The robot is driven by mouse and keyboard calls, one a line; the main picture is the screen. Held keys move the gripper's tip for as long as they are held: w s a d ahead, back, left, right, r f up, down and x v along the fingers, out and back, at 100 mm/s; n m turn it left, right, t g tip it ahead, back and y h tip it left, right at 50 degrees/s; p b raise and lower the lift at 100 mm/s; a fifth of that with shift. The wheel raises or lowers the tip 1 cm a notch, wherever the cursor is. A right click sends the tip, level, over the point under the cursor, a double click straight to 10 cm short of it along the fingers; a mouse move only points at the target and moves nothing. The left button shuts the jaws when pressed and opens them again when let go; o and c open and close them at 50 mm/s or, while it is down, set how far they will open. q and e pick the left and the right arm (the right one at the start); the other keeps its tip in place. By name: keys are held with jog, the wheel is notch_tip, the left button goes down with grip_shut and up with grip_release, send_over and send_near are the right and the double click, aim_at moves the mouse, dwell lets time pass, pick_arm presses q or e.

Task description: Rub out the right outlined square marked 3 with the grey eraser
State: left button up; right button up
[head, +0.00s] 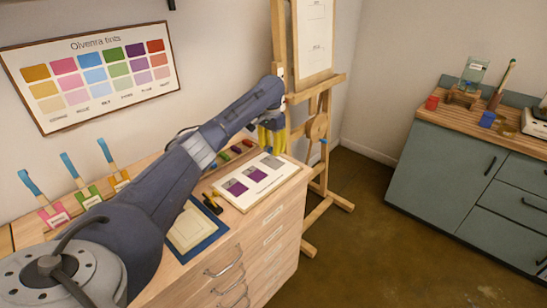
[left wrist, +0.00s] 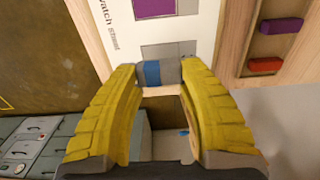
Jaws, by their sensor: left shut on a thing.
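My left gripper (left wrist: 146,75) is shut on the grey eraser (left wrist: 168,70), which has a blue band and lies crosswise between the yellow fingertips. In the head view my left gripper (head: 272,140) is over the far right end of the white swatch sheet (head: 250,196); the eraser cannot be made out there. In the left wrist view the eraser overlaps the lower edge of a grey outlined square (left wrist: 165,52). The head view shows this right square (head: 272,160) as grey. I cannot tell whether the eraser touches the sheet. No number is readable. My right gripper is out of view.
A tray with a purple stick (left wrist: 281,26) and a red stick (left wrist: 265,65) lies beside the sheet. A blue-edged mat (head: 216,240) and a dark-and-yellow item (head: 212,203) lie nearer. A wooden easel (head: 318,130) stands just past the cabinet's right edge.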

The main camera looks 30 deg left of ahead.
aim_at(282, 159)
pick_arm(q)
jog(key=shift+w+d+r, duration=0.2)
jog(key=shift+r, duration=0.1)
jog(key=w, duration=0.5)
jog(key=shift+w+d+f, duration=0.25)
jog(key=shift+d+f, duration=0.05)
jog(key=shift+f, duration=0.05)
jog(key=shift+w+a+f, duration=0.1)
jog(key=shift+f, duration=2.45)
jog(key=shift+f, duration=0.15)
